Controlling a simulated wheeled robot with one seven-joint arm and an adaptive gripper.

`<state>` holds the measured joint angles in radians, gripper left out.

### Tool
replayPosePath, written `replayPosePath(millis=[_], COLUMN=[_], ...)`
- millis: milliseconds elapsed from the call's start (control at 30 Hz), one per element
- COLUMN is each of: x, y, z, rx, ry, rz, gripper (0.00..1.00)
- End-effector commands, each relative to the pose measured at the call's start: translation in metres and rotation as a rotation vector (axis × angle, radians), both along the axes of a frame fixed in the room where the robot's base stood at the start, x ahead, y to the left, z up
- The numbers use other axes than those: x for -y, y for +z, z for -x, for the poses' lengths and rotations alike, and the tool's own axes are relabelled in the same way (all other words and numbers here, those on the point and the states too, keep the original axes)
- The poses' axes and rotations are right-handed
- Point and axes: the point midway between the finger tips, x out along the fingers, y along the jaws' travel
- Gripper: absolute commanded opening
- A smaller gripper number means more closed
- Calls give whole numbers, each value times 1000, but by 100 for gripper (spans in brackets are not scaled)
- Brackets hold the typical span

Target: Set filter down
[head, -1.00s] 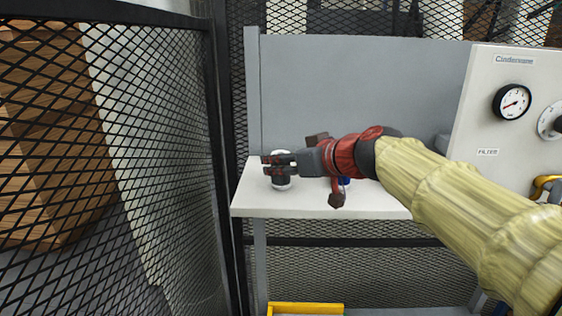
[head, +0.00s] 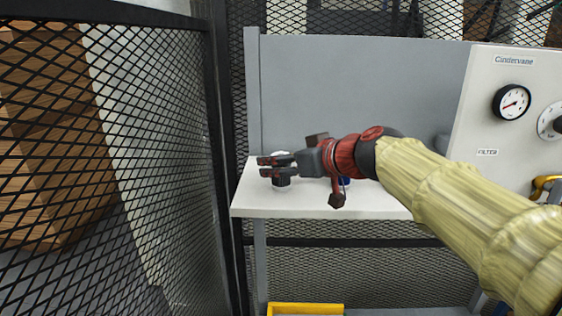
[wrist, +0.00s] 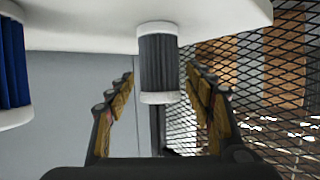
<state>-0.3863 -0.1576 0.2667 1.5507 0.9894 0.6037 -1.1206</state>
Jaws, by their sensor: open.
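A grey pleated filter (wrist: 158,62) with white end caps stands on the white shelf (wrist: 80,30) in the wrist view, where the shelf is at the top of the picture. My gripper (wrist: 159,78) is open, with one finger on each side of the filter and gaps showing between. In the head view my gripper (head: 260,167) is over the left part of the shelf (head: 300,205). It partly hides the filter (head: 281,182), whose dark side shows below the fingers.
A blue pleated filter (wrist: 14,62) stands nearby on the shelf, mostly hidden behind my gripper in the head view (head: 345,181). A grey back panel (head: 360,90) rises behind. Black mesh fencing (head: 150,130) is close on the left. A gauge panel (head: 480,120) stands right.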

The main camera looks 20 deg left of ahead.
Motion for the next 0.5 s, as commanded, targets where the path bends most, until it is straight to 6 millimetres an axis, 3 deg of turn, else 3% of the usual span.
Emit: replayPosePath(millis=[500], x=[75], y=[38], z=[55], rx=[3], ry=[-3], rz=[0], gripper=[53])
